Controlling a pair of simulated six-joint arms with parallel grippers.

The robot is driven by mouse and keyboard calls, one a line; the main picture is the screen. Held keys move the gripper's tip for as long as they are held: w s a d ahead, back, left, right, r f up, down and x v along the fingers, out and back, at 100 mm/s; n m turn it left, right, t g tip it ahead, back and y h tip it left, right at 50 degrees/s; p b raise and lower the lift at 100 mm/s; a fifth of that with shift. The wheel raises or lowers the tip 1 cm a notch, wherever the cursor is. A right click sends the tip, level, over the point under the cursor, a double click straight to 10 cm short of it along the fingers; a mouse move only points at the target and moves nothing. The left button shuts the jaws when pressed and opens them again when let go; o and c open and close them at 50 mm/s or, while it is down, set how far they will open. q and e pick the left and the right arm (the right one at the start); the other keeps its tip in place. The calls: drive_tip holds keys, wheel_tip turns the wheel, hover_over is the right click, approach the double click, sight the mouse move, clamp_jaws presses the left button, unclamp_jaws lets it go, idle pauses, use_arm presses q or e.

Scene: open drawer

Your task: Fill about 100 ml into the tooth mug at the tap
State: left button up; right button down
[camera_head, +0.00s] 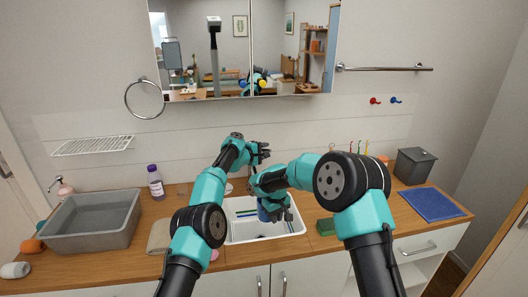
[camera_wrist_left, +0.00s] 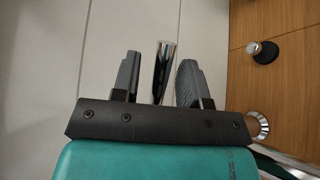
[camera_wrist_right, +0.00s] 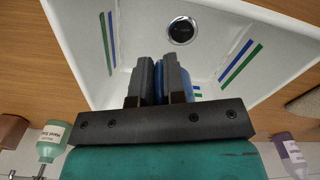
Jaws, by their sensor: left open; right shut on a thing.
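The blue tooth mug (camera_head: 265,213) is partly hidden by my right gripper (camera_head: 280,212) in the head view. My right gripper is shut on it inside the white sink (camera_head: 236,238). In the right wrist view blue parts of the mug (camera_wrist_right: 193,76) show between and beside the fingers, short of the drain (camera_wrist_right: 181,31). My left gripper (camera_head: 264,150) is open above the back of the sink. In the left wrist view a shiny metal bar, apparently part of the tap (camera_wrist_left: 166,62), stands between its open fingers. My arms hide most of the tap; water flow cannot be seen.
A grey basin (camera_head: 92,220), a purple-capped bottle (camera_head: 155,183) and a beige towel (camera_head: 160,236) lie left of the sink. A green sponge (camera_head: 325,227), a grey bin (camera_head: 414,165) and a blue cloth (camera_head: 431,203) are on the right. A mirror cabinet (camera_head: 240,50) hangs above.

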use_arm(q)
drive_tip(key=shift+a, duration=0.1)
drive_tip(key=v, duration=1.2)
idle(0.5)
idle(0.4)
